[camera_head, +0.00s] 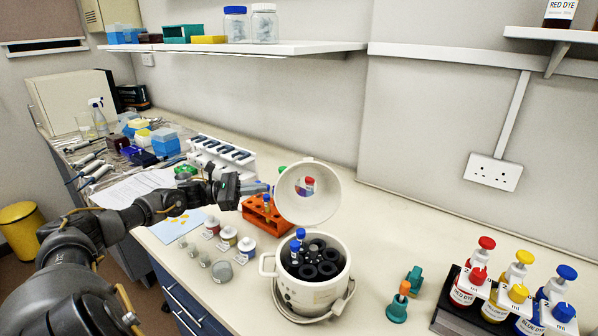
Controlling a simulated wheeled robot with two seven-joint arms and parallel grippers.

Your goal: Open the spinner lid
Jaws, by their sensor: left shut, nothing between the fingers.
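The spinner (313,290) is a round cream-white pot on the bench, with a dark rotor inside holding a blue-capped tube (298,240). Its round lid (309,207) stands upright, tilted back at the rear rim, so the spinner is open. A red and blue reflection or item shows in the middle of the lid. My left gripper (262,188) is shut and empty, to the left of the lid and apart from it, above the orange rack. My right gripper is not in the picture.
An orange tube rack (265,215) stands behind and left of the spinner. Small jars (229,236) stand to its left. A teal stand (398,308) and a dye bottle rack (478,318) are at right. Bench behind the teal stand is clear.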

